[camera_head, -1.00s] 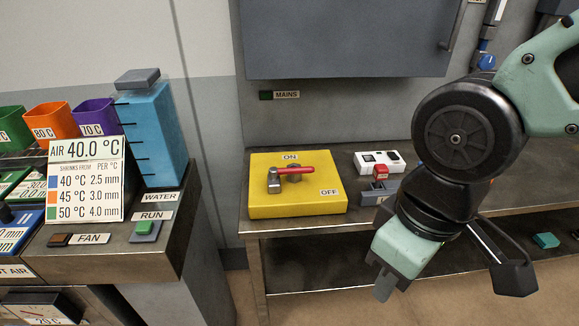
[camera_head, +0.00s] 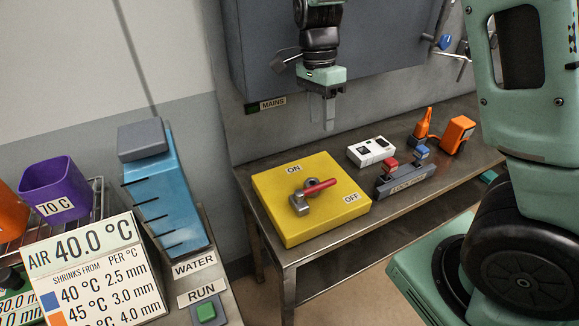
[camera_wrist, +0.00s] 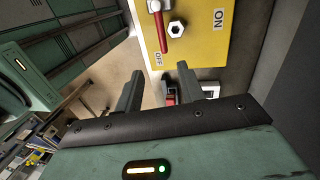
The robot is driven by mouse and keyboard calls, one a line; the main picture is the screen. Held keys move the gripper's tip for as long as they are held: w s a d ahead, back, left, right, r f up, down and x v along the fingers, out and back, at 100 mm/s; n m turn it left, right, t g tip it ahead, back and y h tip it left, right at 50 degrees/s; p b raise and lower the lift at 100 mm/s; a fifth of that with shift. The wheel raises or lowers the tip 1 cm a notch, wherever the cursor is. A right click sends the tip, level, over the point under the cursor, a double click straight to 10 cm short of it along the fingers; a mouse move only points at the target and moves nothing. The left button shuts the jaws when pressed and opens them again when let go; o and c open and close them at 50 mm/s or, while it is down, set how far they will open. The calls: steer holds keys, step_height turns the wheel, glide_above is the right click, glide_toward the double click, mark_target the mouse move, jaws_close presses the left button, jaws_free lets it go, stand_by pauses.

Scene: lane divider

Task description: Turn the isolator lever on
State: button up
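The isolator is a yellow box (camera_head: 285,232) on the metal bench, with a red-handled lever (camera_head: 320,187) on its top. The lever's grey pivot end is near the box middle, and its red handle points right, towards the OFF label (camera_head: 352,197). The ON label (camera_head: 293,169) is at the back edge. My gripper (camera_head: 324,122) hangs above and behind the box, fingers down. Its fingers are apart and empty in the wrist view (camera_wrist: 160,72). It touches nothing.
Right of the box are a white device (camera_head: 371,151), a grey block with red and blue switches (camera_head: 405,180), and orange items (camera_head: 456,134). A grey cabinet (camera_head: 380,40) with a MAINS label hangs behind. A fan console with a blue water column (camera_head: 163,200) stands left.

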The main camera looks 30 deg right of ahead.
steer(key=p, duration=0.3)
glide_toward(316, 188)
steer(key=f, duration=0.2)
steer(key=d+f, duration=0.1)
steer(key=f, duration=0.2)
steer(key=s+d+f, duration=0.1)
steer(key=f, duration=0.2)
steer(key=shift+d+f, duration=0.1)
steer(key=shift+d, duration=0.05)
jaws_close()
